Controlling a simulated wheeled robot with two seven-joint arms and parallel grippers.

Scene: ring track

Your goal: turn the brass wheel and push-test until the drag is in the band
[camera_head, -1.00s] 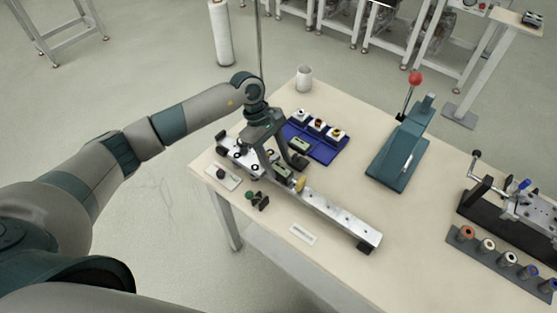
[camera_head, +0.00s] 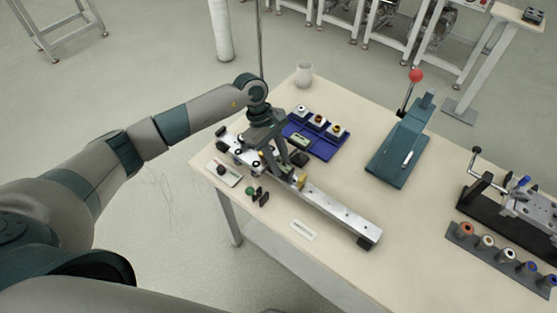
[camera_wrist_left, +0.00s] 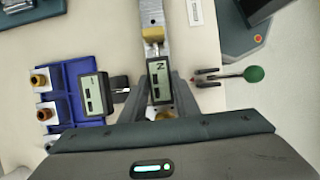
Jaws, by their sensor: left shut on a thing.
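A metal rail (camera_head: 340,210) lies across the table's near left part. A carriage with a small display (camera_wrist_left: 159,80) sits on it, and its digits are hard to read. The brass wheel (camera_head: 300,181) is at the carriage's end toward the lower right; in the left wrist view the brass wheel (camera_wrist_left: 153,34) is just above the display. My left gripper (camera_head: 285,170) points down over the rail; in the left wrist view its fingers (camera_wrist_left: 160,92) are on both sides of the carriage, shut on it. The brass wheel is outside the fingers. My right gripper is not in view.
A blue tray (camera_head: 328,153) with several small parts stands behind the rail. A second display unit (camera_wrist_left: 88,92) is beside the carriage. A green-knobbed piece (camera_head: 250,191) lies in front. A teal lever press (camera_head: 398,150) and a white cup (camera_head: 304,75) stand farther off.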

